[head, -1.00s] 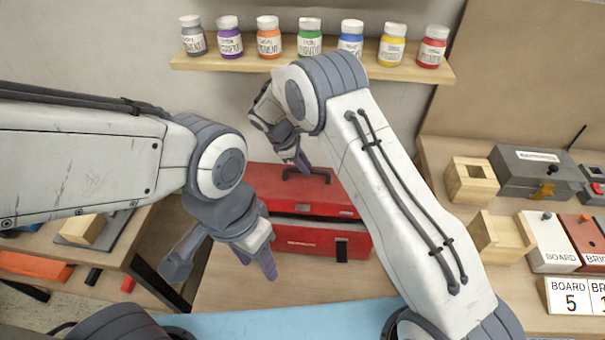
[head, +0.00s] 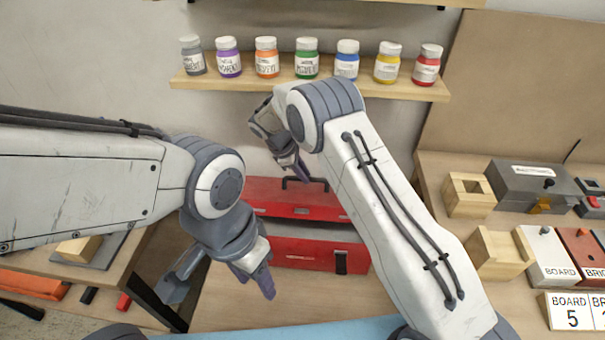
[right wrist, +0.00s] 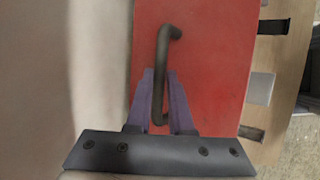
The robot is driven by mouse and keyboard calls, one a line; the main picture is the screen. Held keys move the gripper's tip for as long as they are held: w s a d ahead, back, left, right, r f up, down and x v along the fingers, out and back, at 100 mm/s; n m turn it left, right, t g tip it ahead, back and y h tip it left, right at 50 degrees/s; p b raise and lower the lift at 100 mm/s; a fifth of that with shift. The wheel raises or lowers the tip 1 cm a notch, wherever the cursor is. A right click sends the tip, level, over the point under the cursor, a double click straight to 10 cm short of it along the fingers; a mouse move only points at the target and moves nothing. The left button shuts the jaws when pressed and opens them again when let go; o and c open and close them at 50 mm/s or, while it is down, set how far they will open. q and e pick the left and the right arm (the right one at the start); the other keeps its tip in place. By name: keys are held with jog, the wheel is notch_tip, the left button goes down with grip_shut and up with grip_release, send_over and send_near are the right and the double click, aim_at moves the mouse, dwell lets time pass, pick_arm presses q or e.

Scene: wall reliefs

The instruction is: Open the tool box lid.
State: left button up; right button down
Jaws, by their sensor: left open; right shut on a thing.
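The red tool box (head: 305,257) stands on the wooden table, with a dark latch on its front. Its red lid (head: 290,200) is partly raised, with a gap showing along the front between lid and box. My right gripper (head: 302,172) is at the dark lid handle (head: 318,182). In the right wrist view its purple fingers (right wrist: 162,95) are shut around the handle (right wrist: 160,75), above the red lid top (right wrist: 210,70). My left gripper (head: 222,285) is open and empty, in front of the box at its left. My right forearm hides the box's right end.
A shelf (head: 310,88) with several paint jars is on the wall behind. Wooden blocks (head: 497,255), a grey case (head: 535,187) and labelled boxes stand at right. Table in front of the box is clear.

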jog(key=shift+w, duration=0.1)
dwell(0.4)
jog(key=c, duration=0.8)
grip_release()
jog(key=shift+a, duration=0.1)
